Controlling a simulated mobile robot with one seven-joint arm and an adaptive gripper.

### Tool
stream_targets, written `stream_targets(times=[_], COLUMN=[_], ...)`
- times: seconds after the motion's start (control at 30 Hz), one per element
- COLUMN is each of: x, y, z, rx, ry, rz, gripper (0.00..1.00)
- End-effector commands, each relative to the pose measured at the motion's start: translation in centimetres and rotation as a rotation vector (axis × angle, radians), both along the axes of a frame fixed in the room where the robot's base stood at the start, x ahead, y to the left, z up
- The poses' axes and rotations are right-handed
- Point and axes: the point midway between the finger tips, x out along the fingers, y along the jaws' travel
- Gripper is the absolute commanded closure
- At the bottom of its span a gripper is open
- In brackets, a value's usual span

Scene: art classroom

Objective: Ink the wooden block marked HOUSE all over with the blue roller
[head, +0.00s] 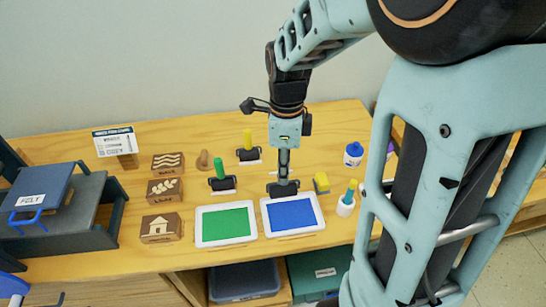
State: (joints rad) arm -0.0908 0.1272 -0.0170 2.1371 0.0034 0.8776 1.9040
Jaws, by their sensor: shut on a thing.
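The wooden block with a house picture (161,227) lies at the front left of the wooden table, picture up, with no blue visible on its face. My gripper (283,167) points down and is shut on a roller (283,188) with a dark head, likely the blue roller; its handle is mostly hidden by the fingers. The roller head is at the far edge of the white tray of blue ink (319,221). I cannot tell whether it touches the ink.
A white tray of green ink (200,234) stands between the house block and the blue tray. Green-handled (220,170) and yellow-handled (248,142) rollers stand behind. Leaf (165,190) and wave (168,163) blocks are behind the house block. A dark press (85,215) stands left.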

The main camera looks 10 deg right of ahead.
Motion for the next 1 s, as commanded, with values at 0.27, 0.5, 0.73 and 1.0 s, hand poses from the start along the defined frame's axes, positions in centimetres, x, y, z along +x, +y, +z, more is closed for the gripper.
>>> stream_targets(times=[0.27, 0.5, 0.73, 1.0], x=[-0.2, -0.2, -0.2, -0.2], y=[-2.7, -2.8, -2.8, -2.8], z=[-3.5, -4.8, -7.2, -9.2], rx=[0.000, 0.000, 0.000, 0.000], ry=[0.001, 0.000, 0.001, 0.001], rz=[-0.002, 0.000, 0.000, 0.000], gripper=[1.00, 1.00, 1.00, 1.00])
